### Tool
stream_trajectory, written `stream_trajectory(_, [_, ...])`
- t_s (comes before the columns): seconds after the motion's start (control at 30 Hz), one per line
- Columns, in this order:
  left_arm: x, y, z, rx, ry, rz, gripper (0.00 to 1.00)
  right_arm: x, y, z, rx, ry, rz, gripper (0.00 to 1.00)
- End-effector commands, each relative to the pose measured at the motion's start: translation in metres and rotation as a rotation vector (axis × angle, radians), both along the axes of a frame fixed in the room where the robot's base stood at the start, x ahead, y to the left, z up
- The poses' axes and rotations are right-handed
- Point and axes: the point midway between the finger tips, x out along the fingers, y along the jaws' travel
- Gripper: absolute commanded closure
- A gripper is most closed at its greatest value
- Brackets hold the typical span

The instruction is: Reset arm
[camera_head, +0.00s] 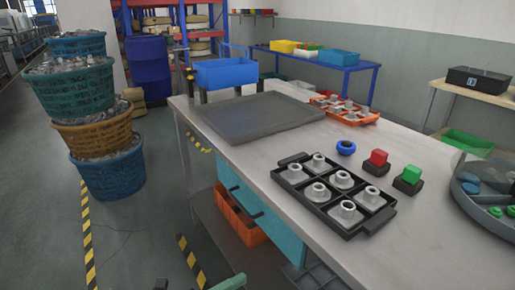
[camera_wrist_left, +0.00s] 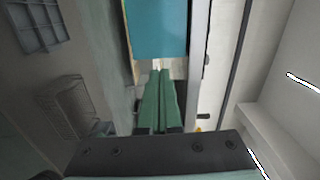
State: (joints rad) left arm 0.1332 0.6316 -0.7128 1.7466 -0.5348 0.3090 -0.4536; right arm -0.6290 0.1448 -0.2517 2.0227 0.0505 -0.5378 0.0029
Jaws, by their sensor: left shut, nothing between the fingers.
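My left gripper (camera_wrist_left: 160,98) shows in the left wrist view with its two green fingers together and nothing between them. In the head view only a small green part of it (camera_head: 231,283) shows at the bottom edge, low in front of the workbench (camera_head: 400,250). The gripper is apart from the bench-top objects. The wrist view shows the teal drawer front (camera_wrist_left: 157,28) beyond the fingertips. My right gripper is in neither view.
Stacked baskets (camera_head: 107,175) stand left. Floor between is open.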

Motion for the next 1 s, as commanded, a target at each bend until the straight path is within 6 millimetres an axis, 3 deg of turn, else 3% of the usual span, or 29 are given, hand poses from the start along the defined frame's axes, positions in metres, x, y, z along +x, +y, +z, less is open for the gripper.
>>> stream_trajectory(0.17, [-0.005, 0.005, -0.017, -0.222, 0.284, 0.200, 1.00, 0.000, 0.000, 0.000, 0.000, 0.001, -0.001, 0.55])
stream_trajectory(0.37, [-0.034, 0.039, -0.077, -0.576, 0.814, 0.569, 1.00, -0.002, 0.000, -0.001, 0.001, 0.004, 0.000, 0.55])
stream_trajectory(0.57, [-0.095, 0.067, -0.137, -0.825, 1.236, 0.871, 1.00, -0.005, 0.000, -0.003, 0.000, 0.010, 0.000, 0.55])
stream_trajectory(0.7, [-0.148, 0.079, -0.169, -0.966, 1.487, 1.062, 1.00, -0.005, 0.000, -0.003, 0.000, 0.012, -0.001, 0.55])
stream_trajectory(0.77, [-0.144, 0.082, -0.146, -0.962, 1.469, 1.059, 1.00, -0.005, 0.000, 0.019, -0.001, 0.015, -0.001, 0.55])
stream_trajectory(1.0, [-0.149, 0.095, -0.104, -0.968, 1.444, 1.084, 1.00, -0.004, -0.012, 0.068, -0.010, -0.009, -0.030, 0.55])
